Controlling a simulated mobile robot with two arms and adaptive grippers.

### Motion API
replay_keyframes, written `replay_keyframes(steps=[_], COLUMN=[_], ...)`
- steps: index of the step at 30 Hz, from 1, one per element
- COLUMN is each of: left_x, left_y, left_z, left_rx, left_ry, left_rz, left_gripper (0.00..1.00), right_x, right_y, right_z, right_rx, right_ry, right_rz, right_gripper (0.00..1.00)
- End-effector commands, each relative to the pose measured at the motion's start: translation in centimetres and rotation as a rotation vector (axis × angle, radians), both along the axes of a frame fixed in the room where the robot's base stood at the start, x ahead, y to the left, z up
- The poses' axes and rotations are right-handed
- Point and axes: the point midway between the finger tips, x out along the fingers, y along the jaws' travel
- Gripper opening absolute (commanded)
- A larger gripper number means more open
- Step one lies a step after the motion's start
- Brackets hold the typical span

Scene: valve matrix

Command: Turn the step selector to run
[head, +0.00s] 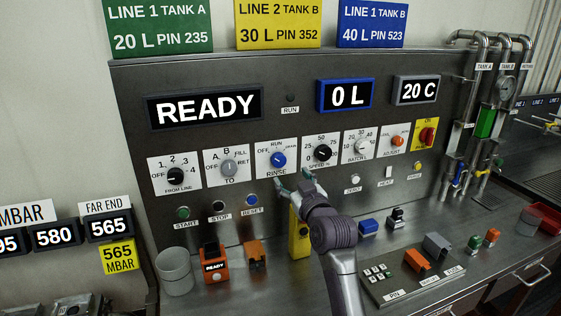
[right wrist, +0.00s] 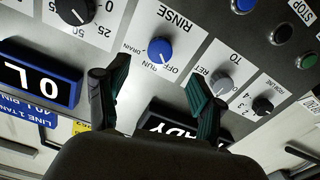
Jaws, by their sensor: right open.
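The blue knob (head: 279,160) sits on a white plate marked RINSE, with OFF, RUN and DRAIN around it; I see no plate marked step. It also shows in the right wrist view (right wrist: 160,50). Its pointer is too small to read surely. My right gripper (head: 295,183) is open, its teal fingertips apart and empty, just below and in front of the knob in the head view. In the right wrist view the fingers (right wrist: 158,75) stand to either side of the knob's line, apart from it. My left gripper is not in view.
A grey TO knob (head: 229,167) lies left of the blue knob and a black SPEED knob (head: 322,153) right. Below are START, STOP and RESET buttons (head: 251,200). A yellow block (head: 300,240) stands under my wrist. The display (head: 206,108) reads READY.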

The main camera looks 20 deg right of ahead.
Motion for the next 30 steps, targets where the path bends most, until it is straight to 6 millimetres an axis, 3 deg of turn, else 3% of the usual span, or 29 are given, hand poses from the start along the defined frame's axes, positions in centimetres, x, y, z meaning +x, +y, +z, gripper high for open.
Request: replay_keyframes(steps=[6,13,19,28,30], left_x=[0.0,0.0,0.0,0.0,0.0], left_y=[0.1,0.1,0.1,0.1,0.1], left_z=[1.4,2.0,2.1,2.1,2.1], left_rx=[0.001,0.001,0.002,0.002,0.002], left_ry=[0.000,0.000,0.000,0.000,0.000], left_rz=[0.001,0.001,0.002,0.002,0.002], left_gripper=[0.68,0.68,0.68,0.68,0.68], right_x=[4.8,8.2,9.5,9.6,9.6], right_y=[0.2,0.3,0.3,0.3,0.3], right_z=[0.3,0.1,0.0,0.0,0.0], right_rx=[0.002,0.001,0.001,0.000,0.000], right_ry=[0.002,0.002,0.002,0.001,0.001], right_rz=[0.002,0.001,0.001,0.000,0.001], right_gripper=[0.68,0.68,0.68,0.68,0.56])
